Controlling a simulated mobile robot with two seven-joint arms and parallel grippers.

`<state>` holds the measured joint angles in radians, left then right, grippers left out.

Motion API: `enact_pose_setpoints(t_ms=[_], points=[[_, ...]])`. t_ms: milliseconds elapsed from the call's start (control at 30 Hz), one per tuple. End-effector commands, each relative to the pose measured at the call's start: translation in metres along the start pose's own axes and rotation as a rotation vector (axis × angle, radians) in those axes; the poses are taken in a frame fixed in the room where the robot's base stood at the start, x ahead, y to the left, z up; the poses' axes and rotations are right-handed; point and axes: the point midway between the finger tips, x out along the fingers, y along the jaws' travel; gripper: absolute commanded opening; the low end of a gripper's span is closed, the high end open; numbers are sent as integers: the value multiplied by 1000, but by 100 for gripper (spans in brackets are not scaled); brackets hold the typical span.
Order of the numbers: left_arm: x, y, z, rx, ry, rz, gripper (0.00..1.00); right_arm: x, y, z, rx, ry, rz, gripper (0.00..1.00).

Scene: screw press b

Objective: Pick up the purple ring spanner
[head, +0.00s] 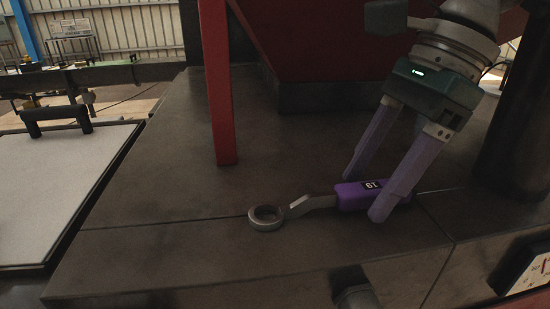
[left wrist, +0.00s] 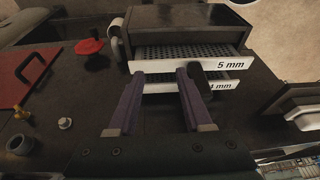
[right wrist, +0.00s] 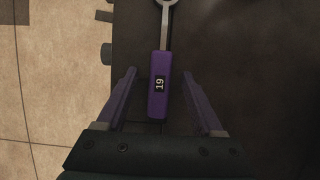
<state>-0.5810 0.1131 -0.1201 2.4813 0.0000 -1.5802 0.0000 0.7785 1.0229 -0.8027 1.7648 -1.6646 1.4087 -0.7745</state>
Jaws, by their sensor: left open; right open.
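The purple ring spanner (head: 360,195) lies flat on the dark bench top, its grey ring end pointing left in the head view. Its purple handle bears a label reading 19. My right gripper (head: 364,197) is open above the handle, with one finger on the far side and one on the near side. In the right wrist view the handle (right wrist: 159,95) lies between the two open fingers, with a gap on each side. My left gripper (left wrist: 158,98) is open and empty, in front of a drawer cabinet, and is not in the head view.
A red post (head: 218,90) stands on the bench behind the spanner, and a dark column (head: 515,130) rises at the right. The left wrist view shows a cabinet (left wrist: 185,28) with drawers marked 5 mm and 4 mm. The bench left of the ring end is clear.

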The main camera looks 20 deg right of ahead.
Motion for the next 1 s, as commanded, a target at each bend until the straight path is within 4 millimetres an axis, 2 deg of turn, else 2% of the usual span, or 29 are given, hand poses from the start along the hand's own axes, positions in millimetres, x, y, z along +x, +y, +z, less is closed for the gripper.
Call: enact_pose_setpoints(t_ms=[1000], points=[[8,-2,3,10,-2,-8,50,4,0,-2,0,-1,0,69]])
